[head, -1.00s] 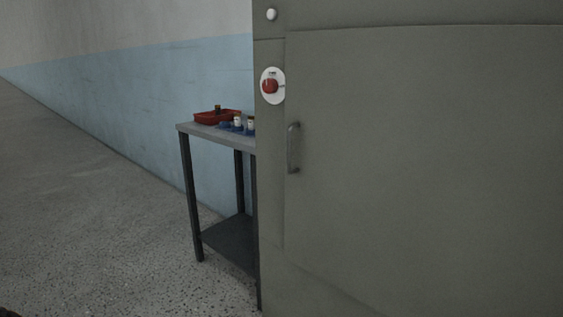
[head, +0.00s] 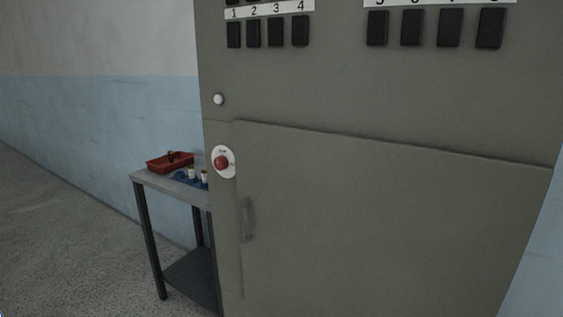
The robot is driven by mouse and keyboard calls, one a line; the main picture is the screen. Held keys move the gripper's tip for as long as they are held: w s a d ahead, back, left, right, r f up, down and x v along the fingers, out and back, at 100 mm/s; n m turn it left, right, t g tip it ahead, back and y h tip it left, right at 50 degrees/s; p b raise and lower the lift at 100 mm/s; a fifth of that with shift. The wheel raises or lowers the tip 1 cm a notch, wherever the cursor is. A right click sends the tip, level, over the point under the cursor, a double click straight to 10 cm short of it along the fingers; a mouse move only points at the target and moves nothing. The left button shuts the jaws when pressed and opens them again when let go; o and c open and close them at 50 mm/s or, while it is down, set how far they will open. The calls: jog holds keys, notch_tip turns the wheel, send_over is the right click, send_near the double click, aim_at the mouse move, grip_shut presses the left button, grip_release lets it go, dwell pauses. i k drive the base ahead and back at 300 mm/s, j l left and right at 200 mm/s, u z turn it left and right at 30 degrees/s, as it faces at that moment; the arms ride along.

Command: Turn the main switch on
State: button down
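The main switch appears to be the red round knob (head: 221,163) on a white oval plate (head: 232,173), on the left edge of a grey-green cabinet (head: 380,220). The label on the plate is too small to read, and I cannot tell the knob's position. My gripper is not in the head view.
The cabinet has a door handle (head: 248,219), a white round button or lamp (head: 218,99) and rows of black switches (head: 411,27) under number labels. Left of it stands a table (head: 152,179) with a red tray (head: 150,167) and small items on a blue mat. Open floor (head: 60,240) lies left.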

aim_at(221, 163)
jog(key=i+j+u, duration=0.1)
jog(key=i+j, duration=0.5)
jog(key=i, duration=0.2)
jog(key=u, duration=0.05)
